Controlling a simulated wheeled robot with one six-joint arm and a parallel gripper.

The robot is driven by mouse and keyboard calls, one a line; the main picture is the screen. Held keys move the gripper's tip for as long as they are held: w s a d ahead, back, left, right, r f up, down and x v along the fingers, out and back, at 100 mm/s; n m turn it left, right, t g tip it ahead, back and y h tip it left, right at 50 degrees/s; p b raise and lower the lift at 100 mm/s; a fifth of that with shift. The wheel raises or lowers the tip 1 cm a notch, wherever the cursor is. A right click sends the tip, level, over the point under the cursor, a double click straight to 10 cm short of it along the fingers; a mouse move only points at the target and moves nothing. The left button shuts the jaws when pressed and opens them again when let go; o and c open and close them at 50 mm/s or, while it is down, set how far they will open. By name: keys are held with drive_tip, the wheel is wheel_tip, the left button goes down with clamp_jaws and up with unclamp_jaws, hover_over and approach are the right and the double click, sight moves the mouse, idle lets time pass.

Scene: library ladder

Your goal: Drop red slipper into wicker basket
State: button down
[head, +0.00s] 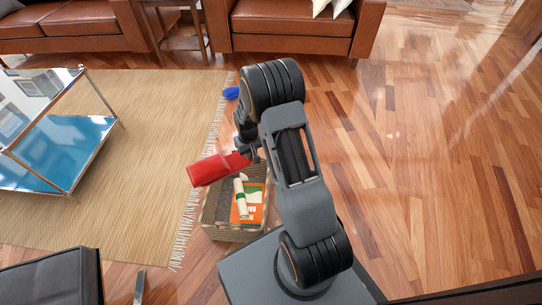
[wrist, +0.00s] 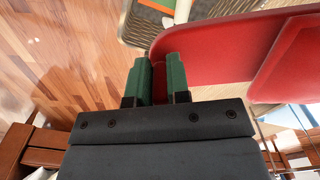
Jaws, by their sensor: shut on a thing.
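The red slipper (head: 208,170) is held by my gripper (head: 244,152), over the far left edge of the wicker basket in the head view. In the wrist view the green fingertips (wrist: 158,80) are closed on the edge of the slipper (wrist: 225,52). The wicker basket (head: 219,235) stands on the floor with an orange book or box and a white rolled item inside. Part of the basket (wrist: 133,33) shows at the top of the wrist view. My arm hides part of the basket's right side.
A fringed tan rug (head: 150,110) lies left of the basket, with a glass-topped chrome table (head: 60,150) on it. Brown leather sofas (head: 290,35) stand at the back. Wooden floor (head: 440,160) is clear on the right.

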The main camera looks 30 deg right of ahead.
drive_tip(key=shift+d+f+b, duration=0.4)
drive_tip(key=shift+d+f, duration=0.95)
drive_tip(key=shift+f, duration=1.2)
drive_tip(key=shift+d+f+b, duration=0.45)
drive_tip(key=shift+d+f, duration=0.85)
drive_tip(key=shift+f, duration=1.2)
drive_tip(key=shift+d+f+b, duration=0.4)
drive_tip(key=shift+d+f, duration=0.95)
drive_tip(key=shift+f, duration=1.2)
drive_tip(key=c, duration=1)
unclamp_jaws()
wheel_tip(320, 180, up, 14)
drive_tip(key=p, duration=0.5)
